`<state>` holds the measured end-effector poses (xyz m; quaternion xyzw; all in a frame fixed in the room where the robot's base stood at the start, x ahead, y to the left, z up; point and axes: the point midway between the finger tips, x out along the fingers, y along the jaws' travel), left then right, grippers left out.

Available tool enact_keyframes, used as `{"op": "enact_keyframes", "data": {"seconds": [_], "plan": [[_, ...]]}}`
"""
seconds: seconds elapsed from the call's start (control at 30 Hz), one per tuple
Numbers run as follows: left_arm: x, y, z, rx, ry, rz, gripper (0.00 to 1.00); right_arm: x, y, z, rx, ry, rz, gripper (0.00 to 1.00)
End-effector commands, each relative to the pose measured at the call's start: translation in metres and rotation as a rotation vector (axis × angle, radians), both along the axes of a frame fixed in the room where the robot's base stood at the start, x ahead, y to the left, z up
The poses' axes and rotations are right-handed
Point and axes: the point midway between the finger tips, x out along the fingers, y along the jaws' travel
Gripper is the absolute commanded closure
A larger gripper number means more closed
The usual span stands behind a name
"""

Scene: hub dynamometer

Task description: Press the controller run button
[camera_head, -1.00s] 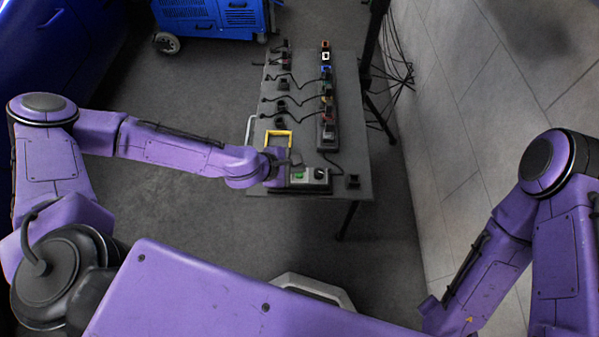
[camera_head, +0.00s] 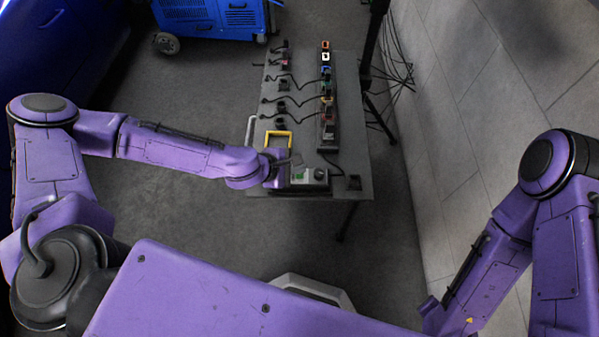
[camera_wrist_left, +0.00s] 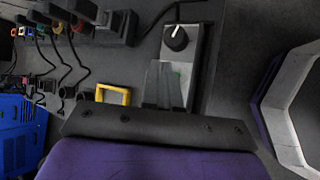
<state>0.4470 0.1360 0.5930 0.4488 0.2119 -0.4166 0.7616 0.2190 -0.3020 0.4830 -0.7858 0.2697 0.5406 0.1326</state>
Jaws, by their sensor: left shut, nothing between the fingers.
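The controller (camera_head: 311,175) is a small grey box with a dark knob, at the near end of the dark table. A green button (camera_head: 298,176) shows on its left part in the head view. My left gripper (camera_head: 297,161) is shut and empty, with its fingertips over or very close to the controller. In the left wrist view the gripper (camera_wrist_left: 164,70) covers most of the button, with a sliver of green beside it; the knob (camera_wrist_left: 175,38) is clear. I cannot tell whether the fingertips touch the button. My right gripper is not in view.
The table (camera_head: 355,120) carries a dark strip with several coloured connectors (camera_head: 327,88) and black cables. A yellow frame (camera_head: 278,138) stands left of the controller. A blue wheeled machine (camera_head: 212,18) is beyond the table, and a grey wall (camera_head: 490,110) rises at the right.

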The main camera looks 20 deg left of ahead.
Motion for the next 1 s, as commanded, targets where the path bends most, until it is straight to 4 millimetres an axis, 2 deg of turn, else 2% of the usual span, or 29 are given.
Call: {"op": "enact_keyframes", "data": {"seconds": [1.0], "plan": [[0.0, 0.0002, -0.0083, 0.0, 0.0, 0.0, 1.0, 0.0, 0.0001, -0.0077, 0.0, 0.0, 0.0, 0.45]]}}
